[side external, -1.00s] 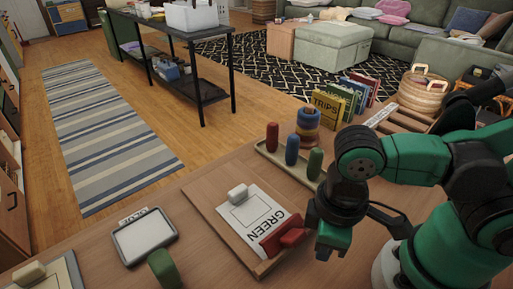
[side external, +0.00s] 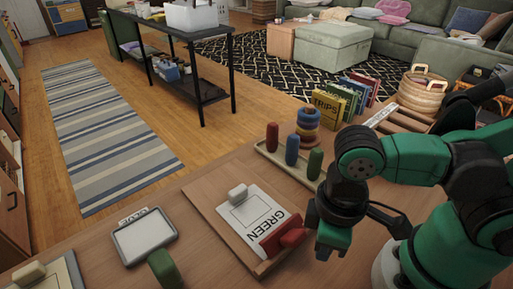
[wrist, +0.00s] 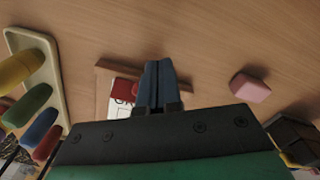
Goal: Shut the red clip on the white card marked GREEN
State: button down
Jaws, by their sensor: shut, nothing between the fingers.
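The white card (side external: 249,209) marked GREEN lies on a wooden board (side external: 205,206) on the table. The red clip (side external: 289,239) is at the card's near right end, beside the lettering. I cannot tell whether its jaws are fully closed. My gripper (side external: 326,254) is just right of the clip, pointing down; its fingertips are hard to see there. In the wrist view my gripper (wrist: 157,66) is shut and empty. There the red clip (wrist: 122,87) and part of the card (wrist: 118,106) show left of the fingers, partly hidden by the gripper.
A tray (side external: 266,154) with red, blue and green pegs stands behind the board, near a ring stack (side external: 308,127) and books (side external: 335,103). A white-faced tablet-like board (side external: 144,237) lies to the left. A pink block (wrist: 250,87) is right of the fingers in the wrist view.

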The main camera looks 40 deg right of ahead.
aim_at(302, 241)
jog(key=shift+f, duration=0.1)
dwell(0.4)
jog(key=shift+f, duration=0.95)
jog(key=shift+w+r, duration=0.2)
jog(key=shift+w, duration=0.7)
jog(key=shift+w+r, duration=0.2)
jog(key=shift+w, duration=0.7)
jog(key=shift+r, duration=3.5)
